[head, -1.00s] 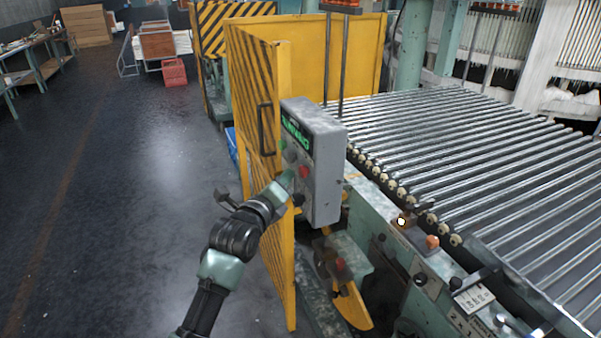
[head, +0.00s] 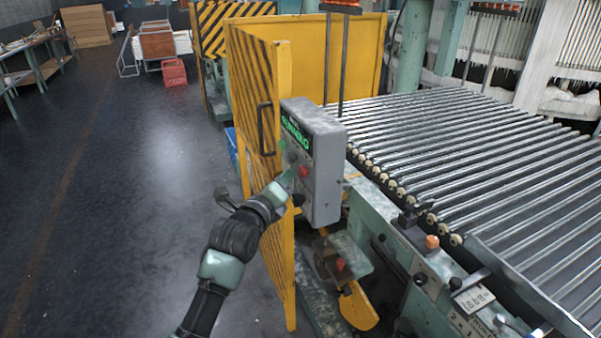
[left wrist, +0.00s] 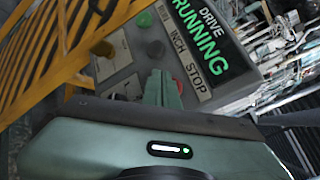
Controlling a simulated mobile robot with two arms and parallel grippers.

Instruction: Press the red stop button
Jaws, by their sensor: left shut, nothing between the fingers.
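The grey control box (head: 328,150) stands beside the yellow gate, its buttons facing left. The red stop button (head: 305,171) is on its lower face. In the left wrist view the red button (left wrist: 179,87) shows only as a sliver beside my fingertips, the rest hidden behind them. My right gripper is not in view.
The striped yellow gate (head: 258,95) is close beside my arm. A roller conveyor (head: 470,150) lies right. Open floor (head: 130,200) lies left.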

